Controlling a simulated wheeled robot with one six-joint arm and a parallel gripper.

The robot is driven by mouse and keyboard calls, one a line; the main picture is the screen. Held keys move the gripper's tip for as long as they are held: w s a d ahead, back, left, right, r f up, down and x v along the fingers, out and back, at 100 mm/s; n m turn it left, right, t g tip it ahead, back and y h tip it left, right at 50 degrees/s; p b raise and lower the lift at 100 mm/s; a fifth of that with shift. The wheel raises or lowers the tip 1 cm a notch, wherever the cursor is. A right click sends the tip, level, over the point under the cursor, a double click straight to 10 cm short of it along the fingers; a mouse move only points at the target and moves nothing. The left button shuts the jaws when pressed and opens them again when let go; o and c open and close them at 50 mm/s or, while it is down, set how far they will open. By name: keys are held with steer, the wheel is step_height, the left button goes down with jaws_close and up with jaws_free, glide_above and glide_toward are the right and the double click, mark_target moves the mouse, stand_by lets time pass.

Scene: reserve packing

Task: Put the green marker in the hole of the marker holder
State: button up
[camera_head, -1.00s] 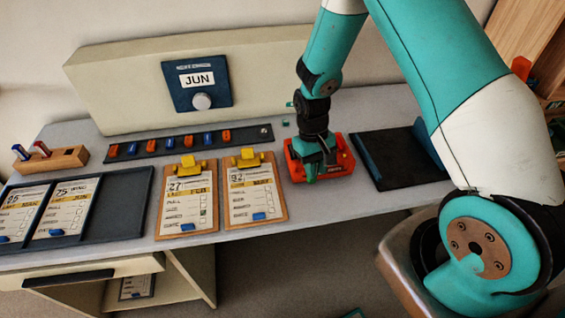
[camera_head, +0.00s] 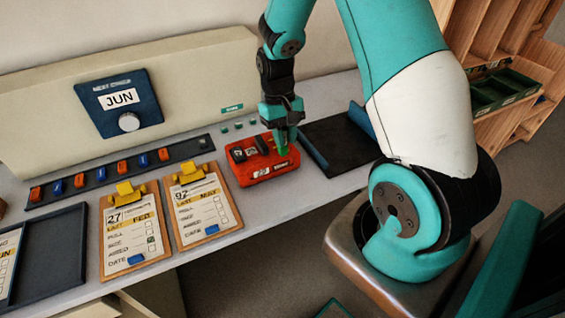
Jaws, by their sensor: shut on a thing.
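My gripper (camera_head: 281,134) points down over the right part of a red box (camera_head: 262,174) on the grey table. It is shut on the green marker (camera_head: 283,150), of which only a small green part shows below the fingers. I cannot tell whether the marker's lower end touches the box. The wooden marker holder (camera_head: 2,208) is nearly all out of view; only a sliver shows at the left edge, and its holes are hidden.
Two clipboards (camera_head: 129,241) (camera_head: 204,213) lie left of the red box. A dark rail (camera_head: 103,177) with several red and blue pieces lies behind them. A dark tray (camera_head: 54,262) is at the left, a black mat (camera_head: 335,142) at the right. A dial panel (camera_head: 119,103) stands at the back.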

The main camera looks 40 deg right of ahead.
step_height(320, 180, down, 10)
steer(key=shift+f+p, duration=0.1)
steer(key=shift+p, duration=0.45)
steer(key=shift+f, duration=0.1)
steer(key=o, duration=0.8)
